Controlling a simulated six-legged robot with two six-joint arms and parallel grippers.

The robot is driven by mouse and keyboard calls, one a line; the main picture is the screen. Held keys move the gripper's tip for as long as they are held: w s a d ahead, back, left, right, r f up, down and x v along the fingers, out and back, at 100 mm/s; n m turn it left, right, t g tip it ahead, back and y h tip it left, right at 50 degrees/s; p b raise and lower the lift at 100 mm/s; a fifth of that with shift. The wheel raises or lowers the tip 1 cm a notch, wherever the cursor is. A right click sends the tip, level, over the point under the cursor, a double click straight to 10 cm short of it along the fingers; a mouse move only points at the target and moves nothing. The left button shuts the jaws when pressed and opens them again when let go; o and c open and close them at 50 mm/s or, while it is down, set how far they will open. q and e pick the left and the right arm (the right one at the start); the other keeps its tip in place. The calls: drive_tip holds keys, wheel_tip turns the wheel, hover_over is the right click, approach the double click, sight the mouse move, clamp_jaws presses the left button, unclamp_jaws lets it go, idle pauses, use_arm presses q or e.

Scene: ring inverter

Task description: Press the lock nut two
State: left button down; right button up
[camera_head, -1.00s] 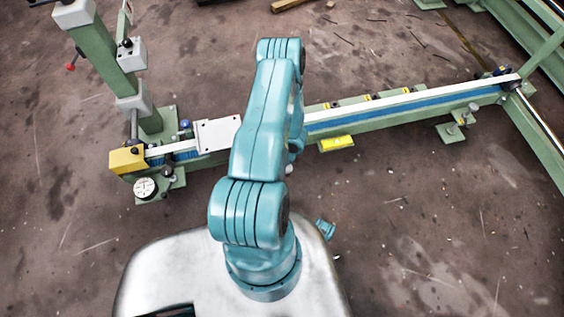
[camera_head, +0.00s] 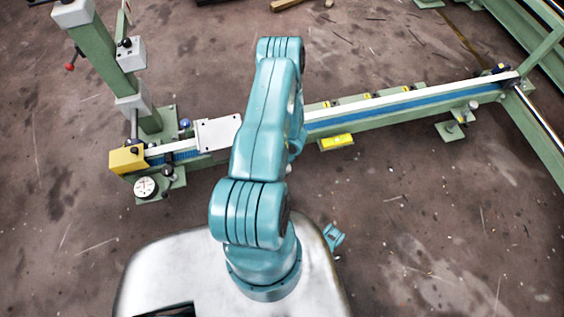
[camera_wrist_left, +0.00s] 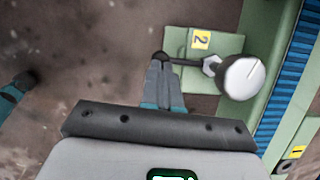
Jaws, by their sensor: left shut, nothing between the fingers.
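In the left wrist view, a yellow label marked 2 (camera_wrist_left: 200,39) is on a green plate (camera_wrist_left: 225,47). Beside it is a silver hex nut, lock nut two (camera_wrist_left: 210,66), partly behind a round knob with a pale face (camera_wrist_left: 243,78). A dark rod (camera_wrist_left: 183,61) runs left from the nut. My left gripper (camera_wrist_left: 160,62) is shut and empty, its tips at the rod's left end; I cannot tell whether they touch it. In the head view my teal arm hides the gripper and this nut. My right gripper is not in view.
The green beam with a blue strip (camera_head: 400,108) runs across the head view. A white plate (camera_head: 217,132), a yellow block (camera_head: 127,160), a dial (camera_head: 145,187) and a tall green post (camera_head: 105,55) stand at its left. Open brown floor lies in front at right.

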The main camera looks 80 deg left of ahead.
use_arm(q)
drive_tip(key=shift+s+d+f+m, duration=0.1)
drive_tip(key=shift+s+m, duration=0.25)
drive_tip(key=shift+m, duration=0.15)
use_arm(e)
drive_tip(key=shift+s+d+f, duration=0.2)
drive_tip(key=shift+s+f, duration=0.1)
use_arm(q)
drive_tip(key=shift+s+b, duration=0.15)
drive_tip(key=shift+b, duration=0.15)
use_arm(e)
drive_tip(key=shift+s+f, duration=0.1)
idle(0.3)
use_arm(q)
drive_tip(key=shift+d, duration=0.1)
idle(0.9)
